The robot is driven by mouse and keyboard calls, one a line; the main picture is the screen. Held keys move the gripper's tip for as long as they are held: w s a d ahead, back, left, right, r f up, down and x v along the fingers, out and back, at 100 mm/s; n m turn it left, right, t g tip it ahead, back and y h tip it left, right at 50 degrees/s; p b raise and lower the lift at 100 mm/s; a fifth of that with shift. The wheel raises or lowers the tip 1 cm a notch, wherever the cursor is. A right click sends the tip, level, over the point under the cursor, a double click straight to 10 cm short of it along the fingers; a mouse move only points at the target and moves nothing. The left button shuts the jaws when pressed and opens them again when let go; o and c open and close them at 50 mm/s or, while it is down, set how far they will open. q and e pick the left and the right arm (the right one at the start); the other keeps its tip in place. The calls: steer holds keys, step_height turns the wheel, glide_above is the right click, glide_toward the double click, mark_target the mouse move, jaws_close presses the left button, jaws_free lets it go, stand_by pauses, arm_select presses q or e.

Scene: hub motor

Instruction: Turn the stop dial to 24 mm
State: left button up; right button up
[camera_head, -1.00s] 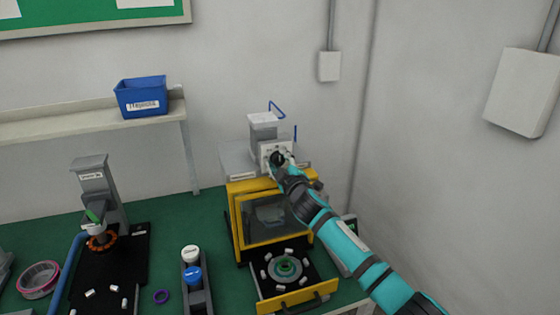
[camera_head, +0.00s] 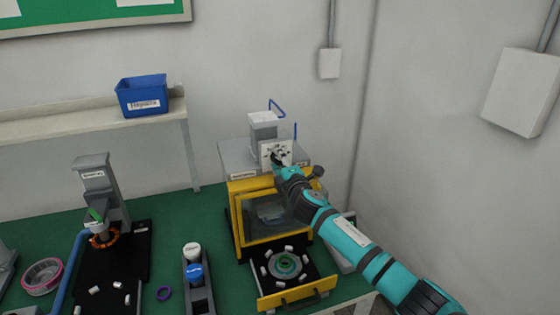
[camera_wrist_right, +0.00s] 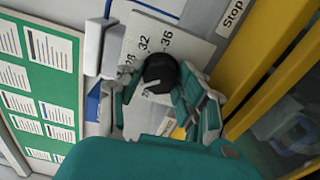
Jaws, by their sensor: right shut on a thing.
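The stop dial (camera_wrist_right: 160,72) is a black knob with a white mark, on a pale plate (camera_wrist_right: 178,38) printed with numbers; 32 and 36 read clearly in the right wrist view. The dial's setting cannot be told for sure. My right gripper (camera_wrist_right: 158,92) is shut on the dial, its fingers on either side of it. In the head view my right gripper (camera_head: 280,160) is at the plate on top of the yellow press (camera_head: 235,218) and hides most of the dial. My left gripper is not in view.
A bottle holder (camera_head: 197,285) and a grey-black stand (camera_head: 98,190) are to the left. A blue bin (camera_head: 141,95) sits on the shelf. Wall close behind.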

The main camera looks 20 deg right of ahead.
steer(key=shift+f, duration=0.1)
stand_by(0.4)
steer(key=o, duration=1.1)
steer(key=shift+o, duration=0.2)
steer(key=s, duration=1.2)
steer(key=shift+d, duration=0.2)
